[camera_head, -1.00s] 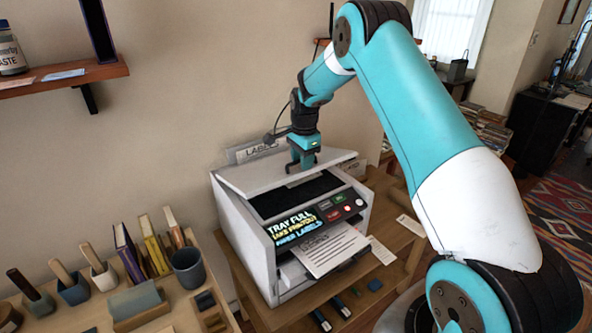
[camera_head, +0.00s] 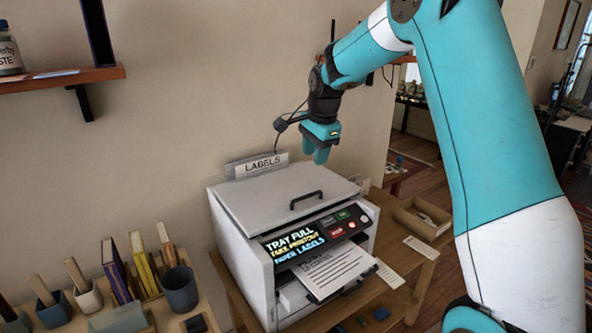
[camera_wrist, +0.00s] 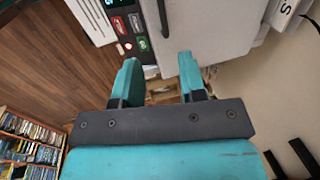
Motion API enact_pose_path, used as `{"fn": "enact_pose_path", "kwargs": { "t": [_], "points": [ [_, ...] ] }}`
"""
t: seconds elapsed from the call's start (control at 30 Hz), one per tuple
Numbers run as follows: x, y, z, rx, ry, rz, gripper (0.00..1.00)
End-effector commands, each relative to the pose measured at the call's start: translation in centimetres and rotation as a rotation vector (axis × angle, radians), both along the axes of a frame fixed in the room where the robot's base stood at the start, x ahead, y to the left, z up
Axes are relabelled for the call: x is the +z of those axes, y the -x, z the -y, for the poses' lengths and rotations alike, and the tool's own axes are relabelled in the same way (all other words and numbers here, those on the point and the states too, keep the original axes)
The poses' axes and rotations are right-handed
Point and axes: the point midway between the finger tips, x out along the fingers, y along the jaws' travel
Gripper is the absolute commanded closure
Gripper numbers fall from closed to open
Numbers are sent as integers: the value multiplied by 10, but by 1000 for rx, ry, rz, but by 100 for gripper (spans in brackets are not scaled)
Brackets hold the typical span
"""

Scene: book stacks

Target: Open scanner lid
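The scanner (camera_head: 245,255) is a light grey box on a wooden table. Its lid (camera_head: 268,195) lies down, nearly flat, with a black bar handle (camera_head: 306,198) near its front right. A lit panel on the front reads "TRAY FULL". My gripper (camera_head: 320,157) is above the lid's back right part, apart from the handle. In the wrist view my gripper (camera_wrist: 157,62) has its two teal fingers spread with nothing between them. The lid's pale surface (camera_wrist: 215,28) and dark handle (camera_wrist: 164,18) show at the top there.
A printed sheet (camera_head: 332,268) sticks out of the scanner's front. A "LABELS" sign (camera_head: 262,164) stands behind it. An open wooden box (camera_head: 424,218) is to the right. Books and cups (camera_head: 180,289) stand on the left table. A shelf (camera_head: 75,82) is on the wall.

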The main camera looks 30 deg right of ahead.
Motion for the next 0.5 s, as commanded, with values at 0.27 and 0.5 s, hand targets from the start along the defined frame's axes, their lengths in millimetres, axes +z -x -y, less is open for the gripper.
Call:
{"fn": "enact_pose_path", "kwargs": {
  "t": [0.27, 0.5],
  "points": [
    [28, 18, -24, 123, 3, 1, 62],
    [21, 41, -66, 366, 10, 9, 62]
  ]
}}
